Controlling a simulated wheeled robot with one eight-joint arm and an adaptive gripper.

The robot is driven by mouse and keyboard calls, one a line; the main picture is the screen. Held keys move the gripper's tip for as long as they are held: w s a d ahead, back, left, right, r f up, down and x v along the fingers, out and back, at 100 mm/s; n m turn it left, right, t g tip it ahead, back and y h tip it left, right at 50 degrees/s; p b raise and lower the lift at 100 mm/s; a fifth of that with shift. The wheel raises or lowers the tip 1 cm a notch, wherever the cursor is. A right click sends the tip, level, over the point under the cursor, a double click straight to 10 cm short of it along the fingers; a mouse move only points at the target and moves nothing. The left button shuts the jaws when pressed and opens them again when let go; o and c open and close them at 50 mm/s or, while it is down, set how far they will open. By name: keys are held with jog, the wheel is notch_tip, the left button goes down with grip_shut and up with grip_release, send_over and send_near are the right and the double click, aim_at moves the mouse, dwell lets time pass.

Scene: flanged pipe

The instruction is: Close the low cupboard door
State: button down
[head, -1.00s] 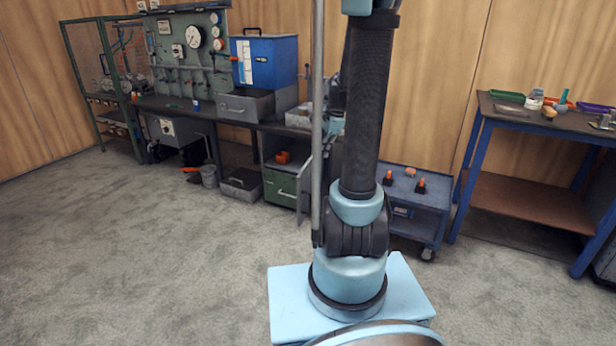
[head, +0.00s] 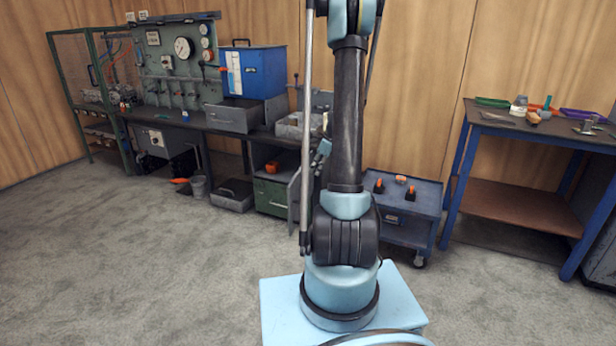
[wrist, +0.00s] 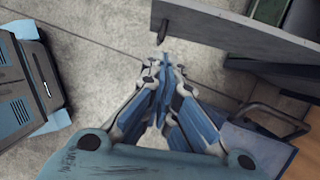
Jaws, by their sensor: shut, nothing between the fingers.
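The low cupboard (head: 270,196) stands under the bench in the head view, with a green drawer front below an open compartment. Its grey door (head: 294,200) stands open, swung out towards me, partly hidden behind my arm. In the wrist view, the door (wrist: 240,36) is a grey panel across the upper right, with a dark handle on its face. My gripper (wrist: 163,72) is shut and empty, with its fingertips just below the handle in the picture. I cannot tell whether they touch the door. In the head view my gripper is largely hidden by the arm.
An orange item (head: 272,167) lies in the open compartment. A blue trolley (head: 402,210) stands right of the door; its handle (wrist: 285,122) is close to my gripper in the wrist view. A blue table (head: 530,190) stands farther right. The carpet at left is clear.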

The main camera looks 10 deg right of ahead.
jog(key=w+a+f, duration=0.3)
jog(key=a+f, duration=0.3)
jog(key=f, duration=0.2)
jog(key=shift+a+f, duration=0.15)
jog(key=shift+a, duration=0.15)
jog(key=shift+w, duration=0.15)
